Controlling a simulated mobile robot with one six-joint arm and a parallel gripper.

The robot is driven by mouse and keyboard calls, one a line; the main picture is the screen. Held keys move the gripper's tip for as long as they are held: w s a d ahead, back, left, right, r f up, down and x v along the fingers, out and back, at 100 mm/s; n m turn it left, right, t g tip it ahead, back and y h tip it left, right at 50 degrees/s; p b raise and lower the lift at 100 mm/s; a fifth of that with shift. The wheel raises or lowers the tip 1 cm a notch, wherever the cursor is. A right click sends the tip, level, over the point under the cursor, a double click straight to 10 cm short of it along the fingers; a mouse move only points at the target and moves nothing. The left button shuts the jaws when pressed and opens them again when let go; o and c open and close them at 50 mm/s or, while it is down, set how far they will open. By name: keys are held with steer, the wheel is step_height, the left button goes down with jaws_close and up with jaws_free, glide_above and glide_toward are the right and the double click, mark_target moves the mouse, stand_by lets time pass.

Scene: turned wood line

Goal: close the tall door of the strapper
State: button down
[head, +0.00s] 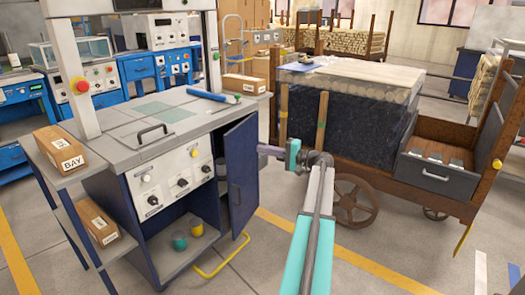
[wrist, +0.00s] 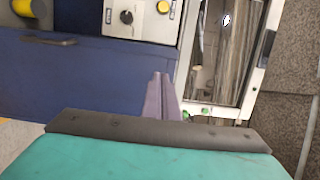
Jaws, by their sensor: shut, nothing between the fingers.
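The strapper (head: 150,130) is a grey-topped, dark blue cabinet with a white arch, on the left in the head view. Its tall dark blue door (head: 242,165) stands open at the right of the front, with a handle on it. My gripper (head: 263,150) is shut and empty, right beside the door's free edge; I cannot tell whether they touch. In the wrist view the shut fingers (wrist: 160,95) point up the picture, beside a dark blue panel (wrist: 90,80) with a dark handle bar (wrist: 48,40).
A yellow cup (head: 197,228) and a teal cup (head: 179,241) stand in the open lower bay. A side shelf with boxes (head: 60,148) is at the left. A wheeled wooden cart (head: 345,175) stands close behind my arm. A yellow rail (head: 222,262) lies low before the strapper.

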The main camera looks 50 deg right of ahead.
mark_target(231, 142)
steer(key=b+x, duration=0.2)
steer(key=x, duration=1)
steer(key=shift+w+b, duration=0.25)
steer(key=shift+b, duration=0.05)
